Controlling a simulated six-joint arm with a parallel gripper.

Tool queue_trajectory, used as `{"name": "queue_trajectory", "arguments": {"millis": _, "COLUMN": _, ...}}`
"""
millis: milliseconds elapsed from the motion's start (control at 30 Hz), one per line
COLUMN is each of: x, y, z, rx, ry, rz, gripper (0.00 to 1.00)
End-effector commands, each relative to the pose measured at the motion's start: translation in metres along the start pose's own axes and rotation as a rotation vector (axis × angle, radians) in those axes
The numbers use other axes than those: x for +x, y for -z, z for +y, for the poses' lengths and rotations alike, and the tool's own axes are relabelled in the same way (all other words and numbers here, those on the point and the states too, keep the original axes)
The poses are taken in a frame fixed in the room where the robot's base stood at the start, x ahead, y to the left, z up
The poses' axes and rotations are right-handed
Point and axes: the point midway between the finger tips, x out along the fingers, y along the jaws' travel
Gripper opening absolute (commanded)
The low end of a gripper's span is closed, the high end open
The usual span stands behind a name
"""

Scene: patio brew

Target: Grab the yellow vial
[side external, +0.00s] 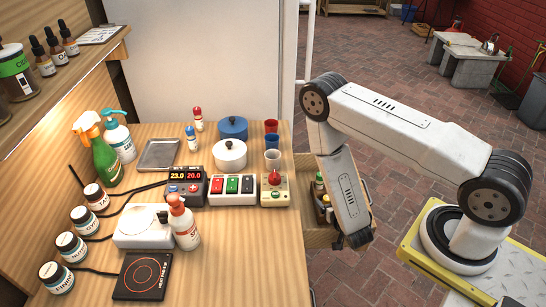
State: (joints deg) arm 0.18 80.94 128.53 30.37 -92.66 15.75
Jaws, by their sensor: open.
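I cannot make out a yellow vial in the side external view. A wooden crate (318,241) at the right side of the bench holds several small bottles (320,187), partly hidden by my forearm; their colours are hard to tell. My arm reaches over from the right and bends down beside the crate.
The wooden bench (270,255) holds red, green and black switches (233,186), a red-button box (275,190), pots (230,154), cups (272,142), a red-and-white bottle (183,224), a hot plate (142,276) and labelled jars (72,248). The bench's front right is clear.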

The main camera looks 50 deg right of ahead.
Motion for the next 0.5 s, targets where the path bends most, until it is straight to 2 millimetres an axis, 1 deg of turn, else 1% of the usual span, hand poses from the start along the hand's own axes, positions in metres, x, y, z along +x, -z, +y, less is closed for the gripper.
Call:
{"name": "queue_trajectory", "arguments": {"millis": 100, "x": -0.0002, "y": 0.0, "z": 0.0, "rx": 0.0, "ry": 0.0, "rz": 0.0, "gripper": 0.8}}
{"name": "queue_trajectory", "arguments": {"millis": 133, "x": -0.0002, "y": 0.0, "z": 0.0, "rx": 0.0, "ry": 0.0, "rz": 0.0, "gripper": 0.73}}
{"name": "queue_trajectory", "arguments": {"millis": 167, "x": -0.0002, "y": 0.0, "z": 0.0, "rx": 0.0, "ry": 0.0, "rz": 0.0, "gripper": 0.64}}
{"name": "queue_trajectory", "arguments": {"millis": 200, "x": -0.0002, "y": 0.0, "z": 0.0, "rx": 0.0, "ry": 0.0, "rz": 0.0, "gripper": 0.51}}
{"name": "queue_trajectory", "arguments": {"millis": 267, "x": -0.0002, "y": 0.0, "z": 0.0, "rx": 0.0, "ry": 0.0, "rz": 0.0, "gripper": 0.32}}
{"name": "queue_trajectory", "arguments": {"millis": 300, "x": -0.0002, "y": 0.0, "z": 0.0, "rx": 0.0, "ry": 0.0, "rz": 0.0, "gripper": 0.19}}
{"name": "queue_trajectory", "arguments": {"millis": 367, "x": -0.0003, "y": -0.0001, "z": 0.0, "rx": 0.0, "ry": 0.0, "rz": 0.0, "gripper": 0.0}}
{"name": "queue_trajectory", "arguments": {"millis": 500, "x": -0.0003, "y": 0.0, "z": 0.0, "rx": 0.0, "ry": 0.0, "rz": 0.0, "gripper": 0.0}}
